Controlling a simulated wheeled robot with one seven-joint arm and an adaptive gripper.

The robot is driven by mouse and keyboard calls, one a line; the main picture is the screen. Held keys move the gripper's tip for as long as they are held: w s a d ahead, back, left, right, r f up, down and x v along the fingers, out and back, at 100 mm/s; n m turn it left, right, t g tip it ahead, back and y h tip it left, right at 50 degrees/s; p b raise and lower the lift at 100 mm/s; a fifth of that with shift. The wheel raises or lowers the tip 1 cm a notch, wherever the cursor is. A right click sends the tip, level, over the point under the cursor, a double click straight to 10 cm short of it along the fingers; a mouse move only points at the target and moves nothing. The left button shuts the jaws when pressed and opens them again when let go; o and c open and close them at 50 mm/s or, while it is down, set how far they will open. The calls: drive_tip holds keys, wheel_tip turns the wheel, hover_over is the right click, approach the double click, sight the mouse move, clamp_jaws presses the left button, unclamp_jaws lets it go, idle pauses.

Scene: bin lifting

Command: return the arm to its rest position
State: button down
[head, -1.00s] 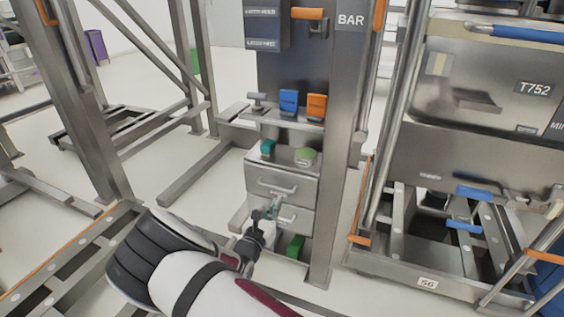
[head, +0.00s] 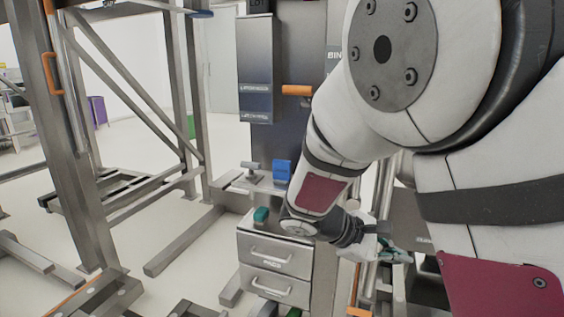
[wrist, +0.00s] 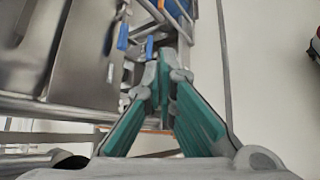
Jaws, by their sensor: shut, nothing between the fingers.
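My gripper (head: 397,254) is at the lower right of the head view, at the end of my raised, bent white arm. It is to the right of the drawer unit (head: 275,262) and apart from it. In the wrist view my gripper (wrist: 165,75) shows its two teal fingers, which come together at the tips with nothing between them. My arm hides much of the right half of the head view, including most of the bin frame there.
An orange handle (head: 297,90) sticks out above. Metal frame posts (head: 70,140) stand at left.

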drive_tip(key=s+d+r+m+g+y, duration=0.1)
drive_tip(key=s+r+m+g+y, duration=0.2)
drive_tip(key=s, duration=0.6)
drive_tip(key=s+d+r+m+y, duration=0.2)
drive_tip(key=s+r+m+y, duration=0.15)
drive_tip(key=s, duration=0.55)
drive_tip(key=s+a+m+t+y, duration=0.1)
drive_tip(key=s+a+m+y, duration=0.15)
drive_tip(key=s, duration=0.45)
drive_tip(key=s+a+m+t+y, duration=0.1)
drive_tip(key=s+a+m+y, duration=0.1)
drive_tip(key=s+a, duration=0.35)
wheel_tip(320, 180, up, 26)
drive_tip(key=s+d+t+p, duration=0.1)
drive_tip(key=s+t+p, duration=0.1)
drive_tip(key=p, duration=2.2)
drive_tip(key=shift+t, duration=0.7)
drive_tip(key=shift+d, duration=0.1)
